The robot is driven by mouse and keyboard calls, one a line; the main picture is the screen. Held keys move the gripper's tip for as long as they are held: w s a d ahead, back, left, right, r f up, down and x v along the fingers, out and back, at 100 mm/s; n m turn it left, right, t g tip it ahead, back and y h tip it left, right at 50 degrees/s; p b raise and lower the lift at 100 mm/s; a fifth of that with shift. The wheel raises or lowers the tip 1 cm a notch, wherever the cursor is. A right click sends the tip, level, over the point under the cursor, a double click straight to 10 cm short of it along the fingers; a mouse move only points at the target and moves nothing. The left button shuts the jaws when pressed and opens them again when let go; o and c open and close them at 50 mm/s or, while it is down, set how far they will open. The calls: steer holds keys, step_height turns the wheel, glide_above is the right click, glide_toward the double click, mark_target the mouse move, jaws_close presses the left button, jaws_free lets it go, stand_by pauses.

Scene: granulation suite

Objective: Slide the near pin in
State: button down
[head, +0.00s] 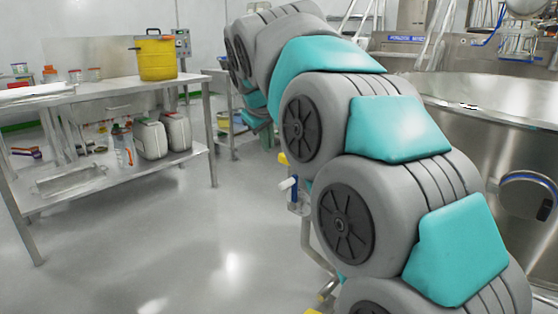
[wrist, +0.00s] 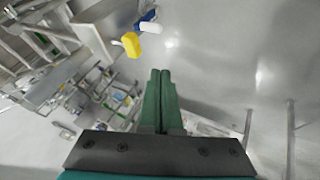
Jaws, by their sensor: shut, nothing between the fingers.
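My gripper (wrist: 160,73) shows in the wrist view as two green fingers shut against each other with nothing between them. Ahead of it, apart from the fingertips, are a yellow knob-like piece (wrist: 131,44) and a white cylindrical piece (wrist: 151,28) with blue behind it. In the head view a white cylinder (head: 287,184) sticks out beside a blue part on a metal post, and a yellow piece (head: 282,158) sits above it. I cannot tell which of these is the near pin. My arm hides much of that area and the gripper in the head view.
A steel table (head: 110,91) stands at left with a yellow bucket (head: 157,58) on top and white canisters (head: 175,130) on its lower shelf. A large steel vessel (head: 490,125) stands at right behind my arm. The floor (head: 170,245) between is clear.

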mark_target(280, 158)
steer(key=shift+w+d+f+p, duration=0.1)
steer(key=shift+w+d+f, duration=0.3)
steer(key=shift+w+f, duration=1.05)
steer(key=shift+w+d+f+p, duration=0.15)
steer(key=shift+w+d+f, duration=0.25)
steer(key=shift+w+f, duration=1)
steer(key=shift+w+d+f+p, duration=0.1)
steer(key=shift+w+d+f, duration=0.3)
steer(key=shift+w+f, duration=1.05)
steer(key=shift+w+r, duration=0.25)
steer(key=shift+r, duration=0.05)
steer(key=shift+w+d+r+p, duration=0.2)
steer(key=shift+w+d+p, duration=0.8)
steer(key=shift+w+p, duration=0.15)
steer(key=shift+f, duration=0.1)
steer(key=shift+w, duration=0.1)
